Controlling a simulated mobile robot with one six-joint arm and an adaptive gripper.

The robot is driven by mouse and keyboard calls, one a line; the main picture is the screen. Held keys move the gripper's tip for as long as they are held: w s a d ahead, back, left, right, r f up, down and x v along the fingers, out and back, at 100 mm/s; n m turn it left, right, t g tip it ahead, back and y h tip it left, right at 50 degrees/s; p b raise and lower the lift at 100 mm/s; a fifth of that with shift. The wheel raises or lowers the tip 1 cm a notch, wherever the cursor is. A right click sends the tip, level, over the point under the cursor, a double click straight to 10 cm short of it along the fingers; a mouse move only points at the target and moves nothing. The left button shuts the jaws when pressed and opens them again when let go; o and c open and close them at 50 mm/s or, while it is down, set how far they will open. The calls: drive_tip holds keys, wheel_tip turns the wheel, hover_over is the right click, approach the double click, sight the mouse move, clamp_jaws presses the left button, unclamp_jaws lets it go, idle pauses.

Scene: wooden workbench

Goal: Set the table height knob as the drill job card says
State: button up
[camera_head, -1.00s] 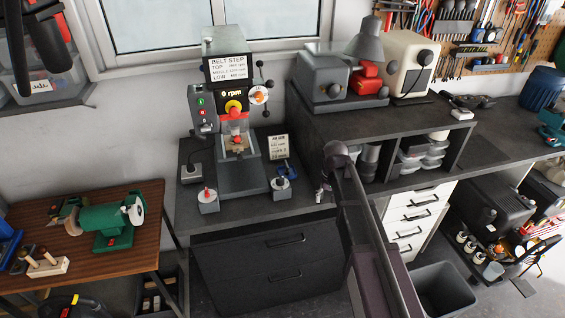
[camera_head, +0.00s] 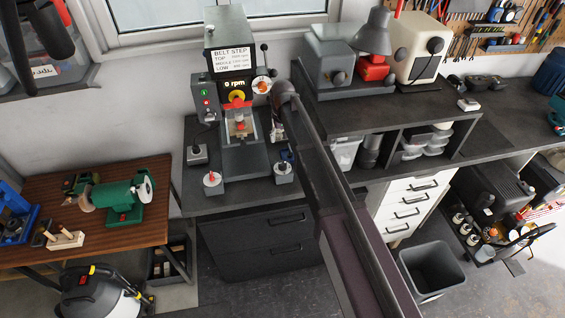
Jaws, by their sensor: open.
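The drill press (camera_head: 229,70) stands on the dark bench with a belt step sign, an rpm display and a white dial with an orange pointer (camera_head: 262,85). Two small knob boxes sit at its front: one with a red-topped knob (camera_head: 212,181), one with a dark and blue top (camera_head: 283,171). I cannot tell which control is the table height knob. My arm crosses from the lower right. My gripper (camera_head: 278,134) is small, mostly hidden by the wrist, to the right of the drill column and above the right knob box. It is open. The job card is hidden behind my arm.
A grey switch box (camera_head: 197,154) is left of the drill base. A green bench grinder (camera_head: 120,198) sits on the wooden table at left. The floor in front is partly clear.

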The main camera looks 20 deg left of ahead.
sight(283, 163)
drive_tip(key=shift+f, duration=0.2)
wheel_tip(283, 163, down, 14)
drive_tip(key=b, duration=1.3)
drive_tip(key=shift+d+r+b, duration=0.1)
drive_tip(key=shift+r+b, duration=0.15)
drive_tip(key=shift+b, duration=0.15)
clamp_jaws()
